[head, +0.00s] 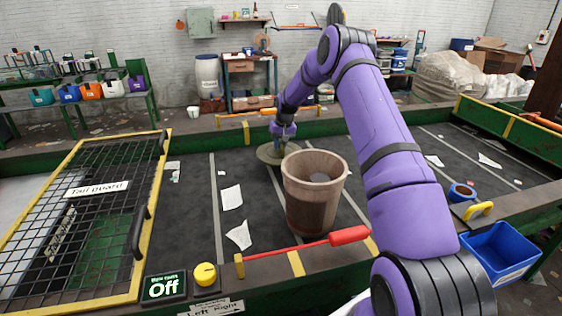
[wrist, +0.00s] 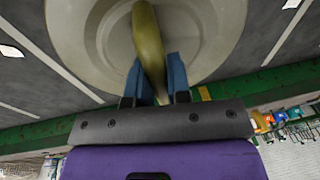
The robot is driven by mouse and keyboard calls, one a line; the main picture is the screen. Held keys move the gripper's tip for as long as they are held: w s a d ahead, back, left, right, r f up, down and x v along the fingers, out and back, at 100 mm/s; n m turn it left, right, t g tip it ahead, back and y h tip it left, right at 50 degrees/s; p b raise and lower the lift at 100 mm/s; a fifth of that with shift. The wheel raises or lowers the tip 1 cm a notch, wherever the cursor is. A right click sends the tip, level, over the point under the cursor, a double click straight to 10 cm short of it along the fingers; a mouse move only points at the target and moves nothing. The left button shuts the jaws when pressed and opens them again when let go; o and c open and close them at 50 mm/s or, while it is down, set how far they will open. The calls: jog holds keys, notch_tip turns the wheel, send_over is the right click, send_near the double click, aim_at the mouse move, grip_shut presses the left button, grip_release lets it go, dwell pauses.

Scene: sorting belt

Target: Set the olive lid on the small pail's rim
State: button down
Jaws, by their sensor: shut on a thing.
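The olive lid (head: 267,153), a round disc, is on the far side of the pail in the head view, partly hidden by the pail's rim. I cannot tell whether it touches the belt. In the wrist view the lid (wrist: 100,35) fills the top, with its curved olive handle (wrist: 147,40) between my blue fingertips. My gripper (head: 284,137) is shut on that handle; it also shows in the wrist view (wrist: 156,75). The small pail (head: 313,205), brown with a tan upper band, stands upright and open on the belt, with something grey inside.
White paper scraps (head: 231,197) lie on the dark belt (head: 190,215). A red-handled bar (head: 300,246) runs along the near edge. A yellow-framed mesh guard (head: 90,205) is at left. A blue roll (head: 461,192) and blue bin (head: 500,252) are at right.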

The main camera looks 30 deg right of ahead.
aim_at(280, 155)
jog(key=shift+a+f, duration=0.1)
jog(key=shift+f, duration=2.7)
jog(key=shift+f, duration=0.15)
jog(key=c, duration=1.1)
grip_release()
